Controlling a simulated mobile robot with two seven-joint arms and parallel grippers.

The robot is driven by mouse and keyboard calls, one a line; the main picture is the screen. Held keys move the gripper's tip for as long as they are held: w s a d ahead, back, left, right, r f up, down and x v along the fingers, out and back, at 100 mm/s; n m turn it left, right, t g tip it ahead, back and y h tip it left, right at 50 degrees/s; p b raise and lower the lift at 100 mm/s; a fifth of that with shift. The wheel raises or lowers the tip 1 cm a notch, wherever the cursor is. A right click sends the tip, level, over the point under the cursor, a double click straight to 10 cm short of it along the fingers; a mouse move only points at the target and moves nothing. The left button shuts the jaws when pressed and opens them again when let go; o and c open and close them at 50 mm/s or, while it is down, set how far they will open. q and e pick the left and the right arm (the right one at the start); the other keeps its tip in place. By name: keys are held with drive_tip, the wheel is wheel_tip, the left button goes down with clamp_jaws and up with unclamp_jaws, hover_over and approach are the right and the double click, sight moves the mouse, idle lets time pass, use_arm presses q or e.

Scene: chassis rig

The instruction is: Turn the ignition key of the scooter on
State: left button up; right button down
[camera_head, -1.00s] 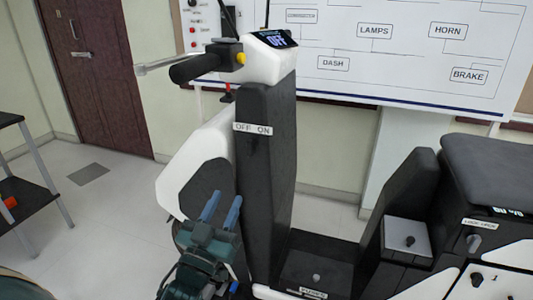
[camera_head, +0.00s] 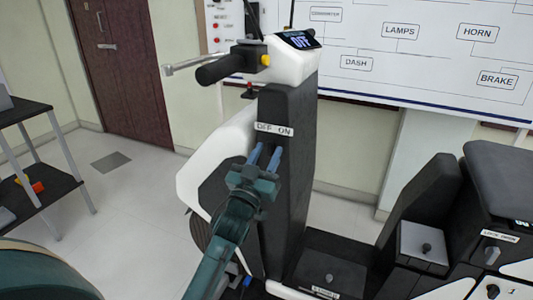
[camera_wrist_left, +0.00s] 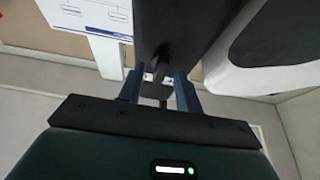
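The scooter's dark front column (camera_head: 288,190) stands upright, with an "OFF ON" label (camera_head: 274,130) on its face. The display (camera_head: 299,40) on top of the scooter reads OFF. My left gripper (camera_head: 265,153) is just below the label, its two blue fingers pointing at the column. In the left wrist view the fingers (camera_wrist_left: 158,88) are apart, with a gap between them. A small dark shape (camera_wrist_left: 162,58), perhaps the ignition key, shows between the fingertips; contact cannot be told. The key is hidden in the head view. My right gripper is not in view.
The handlebar grip (camera_head: 220,69) and a metal lever (camera_head: 194,65) stick out left above the gripper. A black shelf (camera_head: 30,120) stands at left. A wiring board (camera_head: 420,50) is behind.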

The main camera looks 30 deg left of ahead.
use_arm(q)
drive_tip(key=shift+c, duration=0.5)
clamp_jaws()
